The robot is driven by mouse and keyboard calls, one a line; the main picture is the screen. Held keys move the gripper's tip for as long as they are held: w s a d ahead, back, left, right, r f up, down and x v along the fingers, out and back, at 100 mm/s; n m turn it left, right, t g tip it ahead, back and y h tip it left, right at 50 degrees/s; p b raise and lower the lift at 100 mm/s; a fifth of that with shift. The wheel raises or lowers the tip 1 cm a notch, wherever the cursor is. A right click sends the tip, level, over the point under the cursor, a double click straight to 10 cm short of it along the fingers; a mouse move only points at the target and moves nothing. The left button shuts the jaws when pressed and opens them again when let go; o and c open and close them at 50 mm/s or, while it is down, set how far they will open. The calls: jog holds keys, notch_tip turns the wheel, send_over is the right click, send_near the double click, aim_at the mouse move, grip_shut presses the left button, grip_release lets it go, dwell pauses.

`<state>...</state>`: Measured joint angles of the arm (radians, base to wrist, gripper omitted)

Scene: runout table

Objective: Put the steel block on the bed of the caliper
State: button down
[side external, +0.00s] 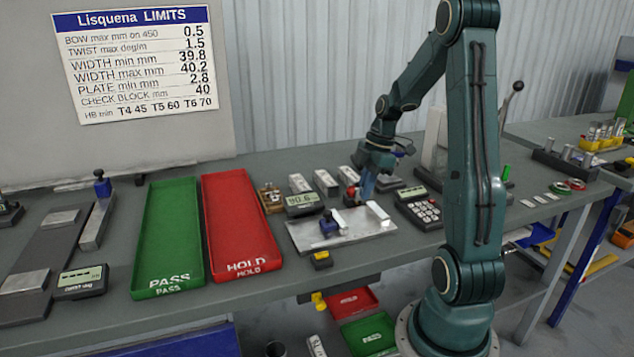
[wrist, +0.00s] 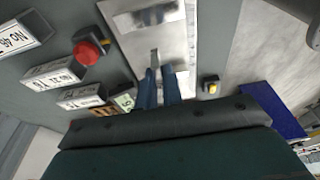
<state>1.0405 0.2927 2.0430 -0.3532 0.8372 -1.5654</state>
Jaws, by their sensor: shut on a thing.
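The caliper's pale metal bed (side external: 350,236) lies on the table in the side external view, with its display (side external: 302,203) and a blue-topped part (side external: 328,226) at its left. The bed also shows at the top of the wrist view (wrist: 175,48). My gripper (side external: 367,197) points down above the back right of the bed. In the wrist view its blue fingers (wrist: 158,78) are close together over the bed. They are shut on a small grey piece (wrist: 154,58), which looks like the steel block. Most of it is hidden by the fingers.
Several marked blocks (side external: 326,182) stand behind the caliper, near a red button (wrist: 88,50). A keypad device (side external: 420,209) is to the right. The red HOLD tray (side external: 237,228) and green PASS tray (side external: 168,235) are to the left. A yellow-black item (side external: 321,260) sits at the front edge.

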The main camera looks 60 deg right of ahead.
aim_at(363, 219)
jog(key=shift+f, duration=0.9)
jog(key=shift+f, duration=2.1)
jog(key=shift+f, duration=0.15)
jog(key=c, duration=1.5)
grip_release()
jog(key=shift+c, duration=0.2)
jog(key=shift+v, duration=3.9)
